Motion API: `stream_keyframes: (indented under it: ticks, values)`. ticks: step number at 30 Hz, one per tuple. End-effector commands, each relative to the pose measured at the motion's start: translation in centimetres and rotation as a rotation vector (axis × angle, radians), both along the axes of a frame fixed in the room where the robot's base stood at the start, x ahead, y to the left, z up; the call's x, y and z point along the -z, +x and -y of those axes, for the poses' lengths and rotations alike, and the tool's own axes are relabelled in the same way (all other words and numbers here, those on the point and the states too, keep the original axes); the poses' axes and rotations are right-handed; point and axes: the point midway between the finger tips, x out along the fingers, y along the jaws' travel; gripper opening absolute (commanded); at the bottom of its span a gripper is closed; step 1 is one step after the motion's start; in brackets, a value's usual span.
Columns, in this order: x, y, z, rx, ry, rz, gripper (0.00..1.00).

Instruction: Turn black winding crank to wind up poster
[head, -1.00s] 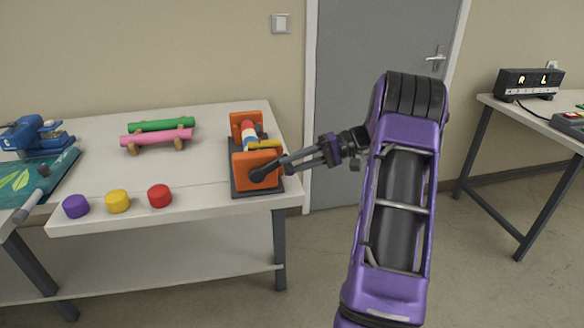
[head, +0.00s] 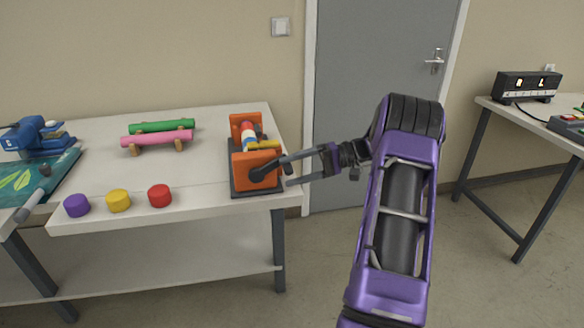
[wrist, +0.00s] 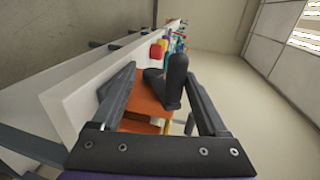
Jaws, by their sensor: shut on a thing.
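The poster winder (head: 258,165) has orange end plates on a dark base at the right end of the table, with a white, blue and red roll between the plates. Its black winding crank (head: 258,174) is on the near plate. In the wrist view, the crank's upright black handle (wrist: 175,82) stands between my fingers, close to the right one. My gripper (head: 284,172) is at the crank from the right, shut on the handle, with its fingers looking spread. The exact contact is hard to see.
Purple (head: 77,205), yellow (head: 118,200) and red (head: 159,195) knobs line the table's front edge. Green (head: 162,127) and pink (head: 157,138) rolls lie on a stand behind. A blue device (head: 38,136) stands at far left. A grey door (head: 375,90) is behind my arm.

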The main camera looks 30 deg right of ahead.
Motion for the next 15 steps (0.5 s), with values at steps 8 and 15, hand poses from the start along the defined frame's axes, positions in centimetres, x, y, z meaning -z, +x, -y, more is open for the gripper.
stream_keyframes:
  ticks: [8, 15]
  values:
    - [0.13, -0.13, 0.29, 0.005, -0.006, -0.005, 0.58]
    - [-0.01, -0.1, 0.38, 0.005, -0.005, -0.003, 0.58]
